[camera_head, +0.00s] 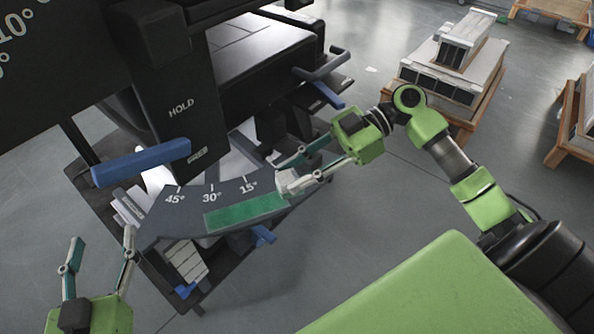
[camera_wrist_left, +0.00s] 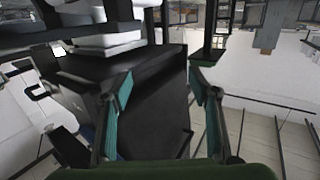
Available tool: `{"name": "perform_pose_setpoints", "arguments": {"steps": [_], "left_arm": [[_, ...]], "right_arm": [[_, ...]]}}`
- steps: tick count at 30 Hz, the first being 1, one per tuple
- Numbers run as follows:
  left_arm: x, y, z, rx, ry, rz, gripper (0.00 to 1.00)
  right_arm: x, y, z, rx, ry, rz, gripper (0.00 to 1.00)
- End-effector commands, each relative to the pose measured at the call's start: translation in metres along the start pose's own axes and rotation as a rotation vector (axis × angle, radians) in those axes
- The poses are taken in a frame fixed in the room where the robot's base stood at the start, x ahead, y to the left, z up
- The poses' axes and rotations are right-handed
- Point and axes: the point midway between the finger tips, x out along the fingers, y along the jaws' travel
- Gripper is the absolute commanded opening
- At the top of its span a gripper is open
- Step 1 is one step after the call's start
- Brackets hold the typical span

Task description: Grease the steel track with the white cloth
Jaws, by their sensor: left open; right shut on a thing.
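My right gripper (camera_head: 283,177) is shut on a small white cloth (camera_head: 287,183). The cloth is at the right end of the green strip on the dark curved scale plate (camera_head: 229,191), marked 15°, 30° and 45°. I cannot tell whether it touches the plate. A pale, metal-looking surface (camera_head: 230,163) shows behind the plate; I cannot tell whether it is the steel track. My left gripper (camera_head: 102,238) is open and empty at the lower left, apart from the plate. Its spread fingers also show in the left wrist view (camera_wrist_left: 160,88).
A black machine column marked HOLD (camera_head: 181,108) with a blue handle (camera_head: 142,162) rises behind the plate. A blue lever (camera_head: 264,236) sticks out below the plate. Wooden pallets with grey units (camera_head: 452,70) stand at the upper right. Grey floor lies open between.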

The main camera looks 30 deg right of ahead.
Motion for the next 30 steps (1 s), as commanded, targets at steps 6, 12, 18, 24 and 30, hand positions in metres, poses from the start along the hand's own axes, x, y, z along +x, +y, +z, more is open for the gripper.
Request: {"name": "perform_pose_setpoints", "arguments": {"steps": [6,12,18,24,30], "left_arm": [[-0.001,-0.004,0.012,0.004,-0.06,-0.006,0.55],[-0.003,-0.005,0.023,0.005,-0.114,-0.01,0.55],[-0.005,-0.006,0.032,0.005,-0.155,-0.01,0.55],[-0.006,-0.006,0.035,0.005,-0.165,-0.011,0.55],[-0.006,-0.006,0.034,0.005,-0.168,-0.011,0.55]], "right_arm": [[-0.002,0.0,-0.004,-0.001,0.0,0.0,0.11],[-0.003,0.0,-0.007,-0.001,0.0,0.0,0.11],[-0.003,0.0,-0.008,0.0,0.0,0.0,0.11],[-0.003,0.0,-0.008,0.0,0.0,0.0,0.11],[-0.003,-0.003,-0.008,0.0,0.0,-0.001,0.11]]}}
